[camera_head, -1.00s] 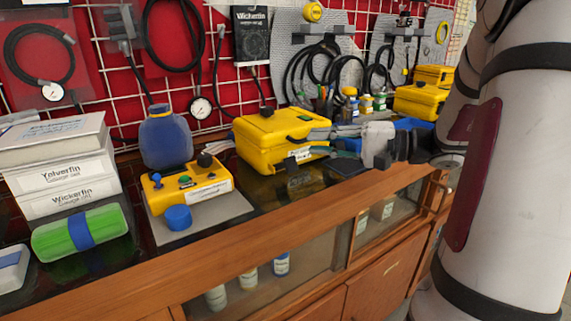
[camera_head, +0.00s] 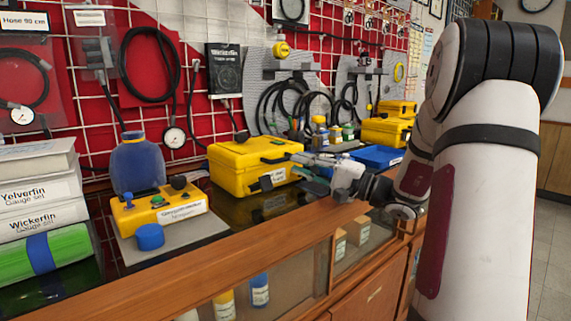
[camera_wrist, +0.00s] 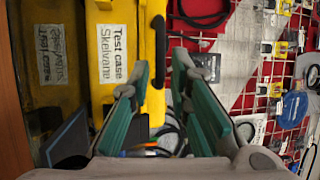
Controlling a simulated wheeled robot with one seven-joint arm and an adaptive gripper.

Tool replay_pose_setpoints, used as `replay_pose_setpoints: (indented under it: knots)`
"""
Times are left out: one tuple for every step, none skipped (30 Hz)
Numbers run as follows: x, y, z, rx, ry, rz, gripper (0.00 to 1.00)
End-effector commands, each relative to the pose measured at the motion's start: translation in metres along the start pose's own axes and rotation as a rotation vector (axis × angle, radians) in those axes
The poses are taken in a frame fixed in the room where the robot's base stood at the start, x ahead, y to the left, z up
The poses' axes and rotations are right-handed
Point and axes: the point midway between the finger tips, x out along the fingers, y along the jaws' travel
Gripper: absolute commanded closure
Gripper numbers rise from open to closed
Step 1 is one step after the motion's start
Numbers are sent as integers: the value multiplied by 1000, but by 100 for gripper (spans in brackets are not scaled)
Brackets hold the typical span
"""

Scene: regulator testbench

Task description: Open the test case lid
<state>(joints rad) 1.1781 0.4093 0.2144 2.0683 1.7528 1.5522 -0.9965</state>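The yellow test case (camera_head: 232,163) stands on the dark glossy counter with its lid shut, its label on the front side. In the wrist view the case (camera_wrist: 148,98) fills the left part, its label "Test case Skelvane" (camera_wrist: 119,55) turned sideways, with a mirrored label beside it on the glossy top. My gripper (camera_head: 290,172) is at the front right of the case in the head view.
A yellow regulator unit (camera_head: 160,208) with a blue knob and a blue cap (camera_head: 150,237) stands left. A blue tray (camera_head: 378,156) and more yellow cases (camera_head: 386,131) lie behind my gripper. Hoses and gauges hang on the red wall. The wooden counter edge (camera_head: 235,252) runs along the front.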

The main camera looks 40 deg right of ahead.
Motion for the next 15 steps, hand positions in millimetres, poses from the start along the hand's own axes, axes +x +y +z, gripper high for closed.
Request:
replay_pose_setpoints:
  knots:
    - [10,1,1,-2,-4,0,82]
    - [14,1,1,-2,-3,0,82]
    - [21,1,1,-2,-3,-1,82]
    - [26,1,1,-2,-3,-1,82]
    - [30,1,1,-2,-3,0,82]
    - [34,0,0,-2,-3,0,82]
    - [37,0,0,-2,-2,0,82]
    - [40,0,0,-1,-1,0,82]
    - [42,0,0,-1,-1,0,82]
    - [44,0,0,-1,-1,0,82]
    - [46,0,0,0,-2,0,82]
    - [48,0,0,0,-2,0,82]
    - [48,0,0,0,-2,0,82]
    - [49,0,0,0,-1,0,82]
    - [49,0,0,0,-1,0,82]
